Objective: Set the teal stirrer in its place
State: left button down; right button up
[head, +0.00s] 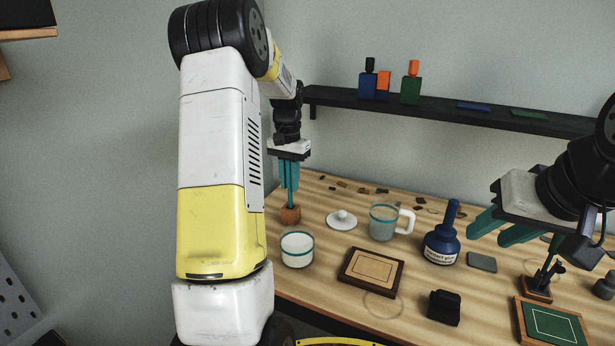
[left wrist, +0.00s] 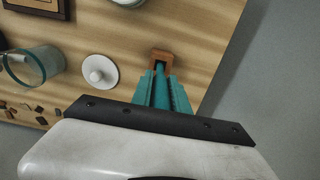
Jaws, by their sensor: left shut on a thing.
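The teal stirrer (head: 290,197) stands upright between the fingers of my left gripper (head: 289,176), which is shut on it. Its lower end meets a small wooden block (head: 290,215) at the left of the table. In the left wrist view the stirrer (left wrist: 160,72) runs from my left fingertips (left wrist: 162,90) to the wooden block (left wrist: 161,57). I cannot tell how deep the stirrer sits in the block. My right gripper (head: 500,228) is open and empty above the right part of the table.
A white cup with a teal band (head: 297,249), a white lid (head: 341,220) and a clear mug (head: 384,222) stand near the block. A framed wooden tray (head: 371,271), a blue bottle (head: 442,240) and a black block (head: 444,308) are further right. A dark shelf (head: 440,108) runs along the wall.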

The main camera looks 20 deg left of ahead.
aim_at(290, 187)
pick_arm(q)
jog(key=shift+f, duration=2.25)
jog(key=c, duration=1.2)
grip_release()
jog(key=shift+r, duration=0.1)
notch_tip(290, 187, up, 8)
jog(key=shift+f, duration=0.2)
